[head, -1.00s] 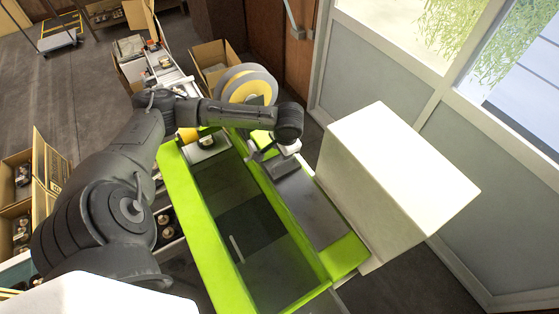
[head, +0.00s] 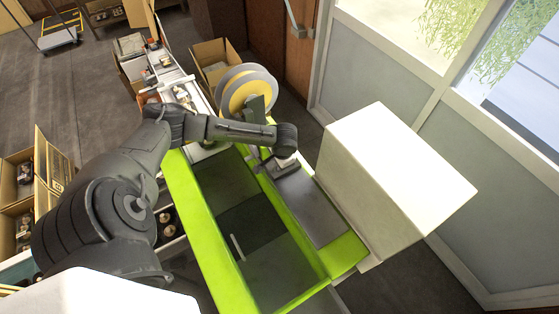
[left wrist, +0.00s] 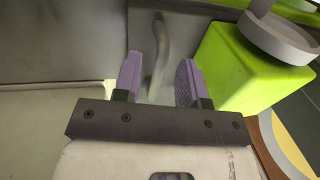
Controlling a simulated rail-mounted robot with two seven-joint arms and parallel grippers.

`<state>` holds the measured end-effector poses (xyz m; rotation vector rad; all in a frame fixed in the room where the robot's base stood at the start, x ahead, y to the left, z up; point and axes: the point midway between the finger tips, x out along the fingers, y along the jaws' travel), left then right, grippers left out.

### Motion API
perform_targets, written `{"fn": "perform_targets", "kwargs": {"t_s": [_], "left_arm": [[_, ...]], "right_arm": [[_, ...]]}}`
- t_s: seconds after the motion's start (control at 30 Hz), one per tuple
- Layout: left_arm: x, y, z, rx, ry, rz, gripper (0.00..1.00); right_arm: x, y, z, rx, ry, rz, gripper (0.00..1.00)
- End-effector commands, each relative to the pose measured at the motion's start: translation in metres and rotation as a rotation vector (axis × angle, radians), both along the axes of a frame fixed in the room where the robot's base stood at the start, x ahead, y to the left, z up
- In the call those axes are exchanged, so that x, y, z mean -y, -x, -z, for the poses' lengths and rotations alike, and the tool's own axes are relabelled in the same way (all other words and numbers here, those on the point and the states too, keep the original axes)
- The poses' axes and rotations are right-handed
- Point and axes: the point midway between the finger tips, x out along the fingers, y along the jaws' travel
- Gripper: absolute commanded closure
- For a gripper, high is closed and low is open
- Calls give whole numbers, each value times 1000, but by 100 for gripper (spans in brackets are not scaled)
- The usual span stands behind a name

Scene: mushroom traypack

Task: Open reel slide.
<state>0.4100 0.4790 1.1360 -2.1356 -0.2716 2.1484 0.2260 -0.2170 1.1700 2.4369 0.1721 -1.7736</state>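The green machine (head: 185,200) stands in the middle of the head view, with a dark see-through cover on top. A grey metal plate (head: 310,205) lies along its right side. The yellow-and-grey reel (head: 247,90) stands at its far end. My left gripper (head: 272,164) is over the far end of the plate. In the left wrist view my left gripper (left wrist: 159,80) is open, its purple-padded fingers apart. A curved grey handle (left wrist: 158,50) on a grey panel shows between the fingers; I cannot tell whether they touch it. My right gripper is not in view.
A large white box-shaped housing (head: 390,180) stands right of the plate. A green block (left wrist: 235,70) is close to the right finger in the left wrist view. Cardboard boxes (head: 212,62) and a conveyor (head: 185,85) lie beyond the machine.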

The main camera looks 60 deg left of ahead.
Motion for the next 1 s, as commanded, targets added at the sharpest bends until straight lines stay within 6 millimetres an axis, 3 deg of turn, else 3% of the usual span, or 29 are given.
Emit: {"fn": "perform_targets", "kwargs": {"t_s": [0.07, 0.43, 1.0], "left_arm": [[0, 0, 0, 0, 0, 0, 64], [0, 0, 0, 1, 0, 0, 99], [-8, 0, -1, 1, -1, 1, 100]], "right_arm": [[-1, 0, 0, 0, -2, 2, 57], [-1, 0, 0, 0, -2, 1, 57], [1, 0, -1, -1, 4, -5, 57]]}}
